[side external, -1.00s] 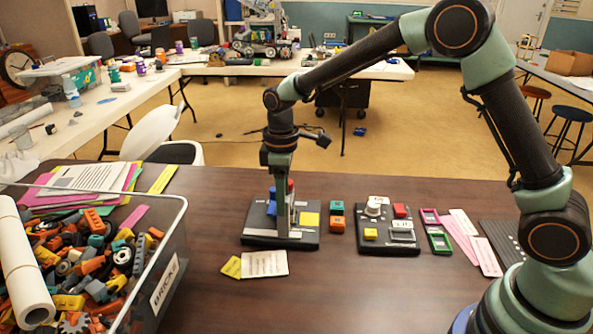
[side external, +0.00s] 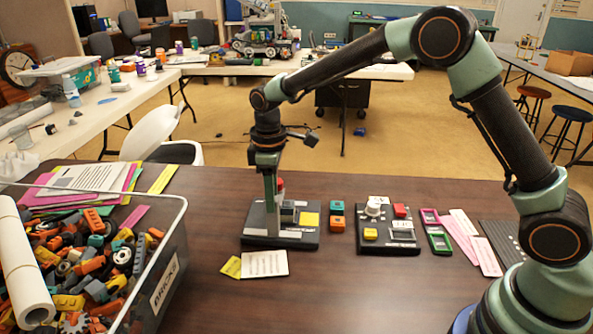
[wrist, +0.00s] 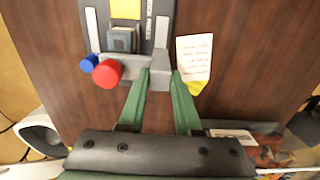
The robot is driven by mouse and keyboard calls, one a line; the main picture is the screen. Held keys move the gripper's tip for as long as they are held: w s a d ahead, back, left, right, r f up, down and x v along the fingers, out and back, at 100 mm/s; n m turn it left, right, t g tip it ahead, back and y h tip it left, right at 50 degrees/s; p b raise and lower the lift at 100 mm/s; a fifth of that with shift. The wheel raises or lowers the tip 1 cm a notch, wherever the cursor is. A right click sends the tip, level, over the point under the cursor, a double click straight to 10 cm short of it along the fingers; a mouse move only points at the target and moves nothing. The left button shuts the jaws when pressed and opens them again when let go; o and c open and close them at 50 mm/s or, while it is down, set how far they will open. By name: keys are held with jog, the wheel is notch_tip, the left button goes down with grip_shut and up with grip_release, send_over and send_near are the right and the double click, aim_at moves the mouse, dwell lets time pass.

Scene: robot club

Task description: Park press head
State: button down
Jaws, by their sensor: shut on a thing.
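The press stands on a dark base (side external: 307,236) on the table, with a yellow pad (side external: 309,219) at its right side. In the wrist view its dark grey block (wrist: 122,40) sits below the yellow pad (wrist: 125,8). A light grey crosspiece lies nearer my gripper, beside a red knob (wrist: 106,73) and a blue knob (wrist: 89,63). My gripper (wrist: 160,76) is shut on a light grey upright part (wrist: 160,68) at the right end of that crosspiece. In the side view my gripper (side external: 270,222) points down over the base and hides part of the press.
A note card (side external: 265,263) and a yellow note (side external: 231,267) lie in front of the press. Orange and teal blocks (side external: 337,215) and a control panel (side external: 388,240) stand to the right. A clear bin of bricks (side external: 165,280) fills the front left. The front middle table is clear.

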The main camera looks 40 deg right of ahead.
jog(key=shift+w+a+r, duration=0.1)
jog(key=shift+w+a, duration=1.55)
jog(key=shift+a, duration=0.05)
jog(key=c, duration=0.9)
grip_release()
notch_tip(320, 180, up, 6)
jog(key=shift+f, duration=0.1)
